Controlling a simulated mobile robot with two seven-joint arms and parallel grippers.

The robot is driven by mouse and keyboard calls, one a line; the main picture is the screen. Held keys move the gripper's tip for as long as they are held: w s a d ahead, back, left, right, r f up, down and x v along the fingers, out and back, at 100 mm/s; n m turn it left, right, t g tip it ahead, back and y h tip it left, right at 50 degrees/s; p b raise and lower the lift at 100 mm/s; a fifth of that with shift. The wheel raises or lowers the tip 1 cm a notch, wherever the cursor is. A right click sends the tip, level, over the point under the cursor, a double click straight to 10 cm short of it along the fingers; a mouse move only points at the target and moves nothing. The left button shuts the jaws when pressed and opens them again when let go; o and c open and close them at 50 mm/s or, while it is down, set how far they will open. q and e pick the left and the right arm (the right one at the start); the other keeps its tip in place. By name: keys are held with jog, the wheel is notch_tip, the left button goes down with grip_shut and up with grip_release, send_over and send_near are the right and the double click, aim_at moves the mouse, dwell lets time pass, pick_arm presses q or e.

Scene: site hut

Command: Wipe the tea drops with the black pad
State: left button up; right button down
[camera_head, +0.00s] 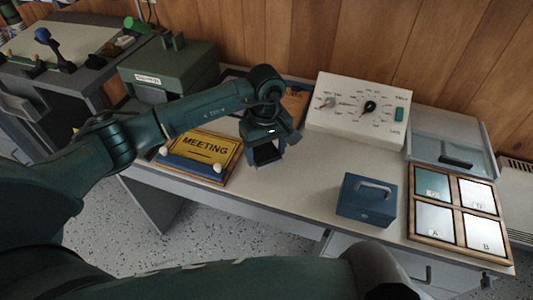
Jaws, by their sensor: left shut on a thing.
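My left gripper (268,150) hangs over the desk, right of the yellow MEETING sign, pointing down. It is shut on a dark, square-faced thing (268,153) that looks like the black pad, mostly hidden by the fingers. I cannot tell whether the pad touches the desk top (300,173). No tea drops can be made out; the arm and gripper hide part of the desk. My right gripper is out of view.
The yellow MEETING sign (206,149) lies left of the gripper. A cream dial box (358,110) stands behind right. A blue cash box (366,200) and a wooden frame with lettered panels (459,210) stand at right. Bare desk lies between gripper and cash box.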

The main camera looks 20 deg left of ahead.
pick_arm(q)
jog(key=shift+r+p, duration=0.55)
jog(key=shift+r, duration=0.75)
